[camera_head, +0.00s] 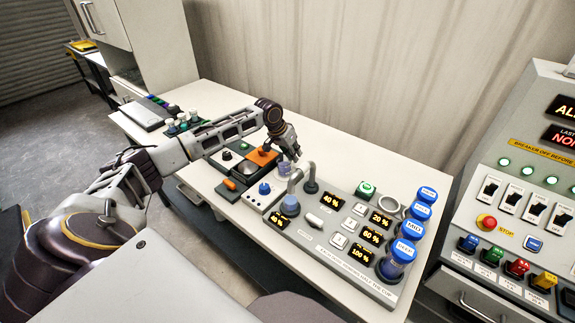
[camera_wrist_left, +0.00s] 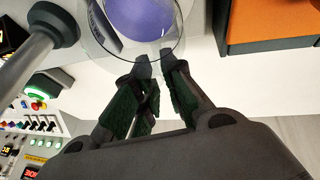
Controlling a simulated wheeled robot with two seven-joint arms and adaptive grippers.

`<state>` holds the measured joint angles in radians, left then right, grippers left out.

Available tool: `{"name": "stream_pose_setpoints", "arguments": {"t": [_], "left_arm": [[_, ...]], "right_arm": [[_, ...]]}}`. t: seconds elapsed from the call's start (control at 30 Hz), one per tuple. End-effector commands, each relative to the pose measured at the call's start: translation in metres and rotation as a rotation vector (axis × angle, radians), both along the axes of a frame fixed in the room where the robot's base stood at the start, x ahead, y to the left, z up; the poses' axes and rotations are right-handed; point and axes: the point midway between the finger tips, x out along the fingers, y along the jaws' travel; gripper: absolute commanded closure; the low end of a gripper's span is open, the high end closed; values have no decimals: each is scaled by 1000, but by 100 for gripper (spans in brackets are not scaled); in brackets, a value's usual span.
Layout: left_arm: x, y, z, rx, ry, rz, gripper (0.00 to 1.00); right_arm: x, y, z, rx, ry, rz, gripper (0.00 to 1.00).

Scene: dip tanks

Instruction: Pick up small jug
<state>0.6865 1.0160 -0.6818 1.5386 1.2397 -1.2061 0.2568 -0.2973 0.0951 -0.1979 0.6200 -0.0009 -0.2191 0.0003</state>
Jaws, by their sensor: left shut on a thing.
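The small jug (camera_head: 284,168) is a clear vessel with purple-blue contents, on the white table behind the dispensing panel. In the left wrist view its clear wall and round purple contents (camera_wrist_left: 140,18) show at the top, partly cut off by the frame edge. My left gripper (camera_head: 291,154) is at the jug's upper side, above the table. In the left wrist view its fingertips (camera_wrist_left: 158,62) are close together at the jug's near edge, shut on it. The exact part between the fingertips is hard to see. My right gripper is not in view.
A grey dispensing panel (camera_head: 325,258) with a bent spout (camera_head: 300,172) stands right beside the jug. Several blue-lidded jars (camera_head: 427,195) line its right side. An orange-topped unit (camera_head: 263,156) lies left of the jug. A switch console (camera_head: 520,190) stands at far right.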

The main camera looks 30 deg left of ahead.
Motion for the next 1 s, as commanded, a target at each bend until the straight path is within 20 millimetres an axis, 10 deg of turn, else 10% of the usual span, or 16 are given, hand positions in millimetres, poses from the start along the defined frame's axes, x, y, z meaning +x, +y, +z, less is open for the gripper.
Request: {"name": "stream_pose_setpoints", "arguments": {"t": [0.37, 1.0], "left_arm": [[-1, -1, 8, -2, 4, -2, 100], [0, -1, 91, -1, 1, -1, 100]], "right_arm": [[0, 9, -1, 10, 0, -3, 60], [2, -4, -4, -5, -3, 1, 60]]}}
